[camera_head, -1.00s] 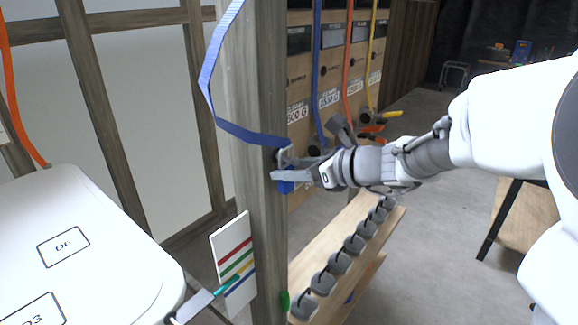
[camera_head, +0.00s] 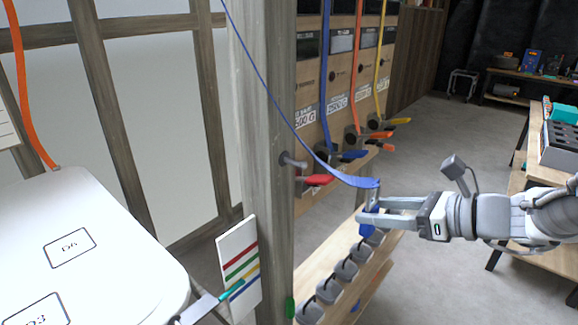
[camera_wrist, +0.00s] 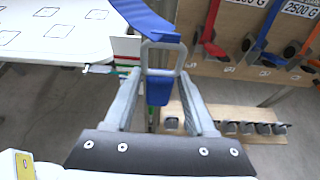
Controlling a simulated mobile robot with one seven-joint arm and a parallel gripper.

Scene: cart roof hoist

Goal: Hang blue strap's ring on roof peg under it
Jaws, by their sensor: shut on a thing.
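The blue strap (camera_head: 285,115) runs from the top of the picture down to my gripper (camera_head: 372,205). In the wrist view, the strap's wide end (camera_wrist: 150,18) passes into a grey rectangular ring (camera_wrist: 163,45). The ring sits between the fingertips of my gripper (camera_wrist: 160,72), which is shut on it. A blue tab (camera_wrist: 159,92) shows just below the ring. The white roof (camera_head: 80,235) with outlined labelled squares is at the left, well away from the gripper. I cannot make out a roof peg there.
Behind are strap stations with coloured levers (camera_head: 350,155). A low shelf (camera_head: 330,265) holds several grey weights. Open floor lies at the right.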

